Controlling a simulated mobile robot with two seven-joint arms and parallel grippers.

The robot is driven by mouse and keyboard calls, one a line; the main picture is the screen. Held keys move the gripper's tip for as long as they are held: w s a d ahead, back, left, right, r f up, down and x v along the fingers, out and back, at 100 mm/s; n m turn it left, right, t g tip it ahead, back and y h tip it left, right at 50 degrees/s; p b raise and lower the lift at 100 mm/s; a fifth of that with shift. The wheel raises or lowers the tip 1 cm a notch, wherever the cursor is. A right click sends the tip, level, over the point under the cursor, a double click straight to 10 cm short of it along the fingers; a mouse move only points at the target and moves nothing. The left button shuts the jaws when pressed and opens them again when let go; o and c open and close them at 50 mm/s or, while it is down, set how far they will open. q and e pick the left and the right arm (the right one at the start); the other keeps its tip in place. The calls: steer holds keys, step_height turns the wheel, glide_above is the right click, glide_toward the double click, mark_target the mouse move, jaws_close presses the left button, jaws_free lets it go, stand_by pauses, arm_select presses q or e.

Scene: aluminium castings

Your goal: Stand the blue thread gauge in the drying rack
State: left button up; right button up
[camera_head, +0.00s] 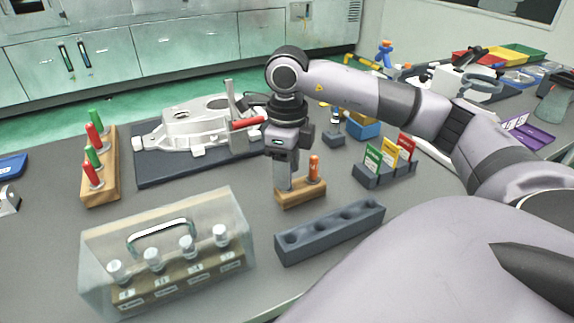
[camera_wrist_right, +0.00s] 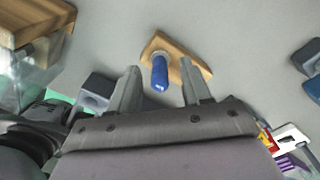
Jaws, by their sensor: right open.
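The blue thread gauge (camera_wrist_right: 159,74) stands in a small wooden block (camera_wrist_right: 188,70), as the right wrist view shows. In the head view the gauge is hidden by my right gripper (camera_head: 285,181), which points down at the same wooden block (camera_head: 301,196). The fingers are open, and the gauge shows between them with nothing gripped. An orange-handled piece (camera_head: 314,168) stands in the block beside the gripper. The drying rack appears to be the long dark grey block with several round holes (camera_head: 332,238), in front of the wooden block; its visible holes look empty. My left gripper is out of view.
A clear case (camera_head: 95,253) with several white-topped pieces stands front left. A wooden stand (camera_head: 112,165) holds red and green handles. A casting (camera_head: 195,124) lies on a dark plate behind. A holder with coloured cards (camera_head: 385,172) stands right of the wooden block.

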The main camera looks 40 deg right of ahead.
jaws_close()
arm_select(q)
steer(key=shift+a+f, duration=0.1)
arm_select(e)
steer(key=shift+r, duration=0.2)
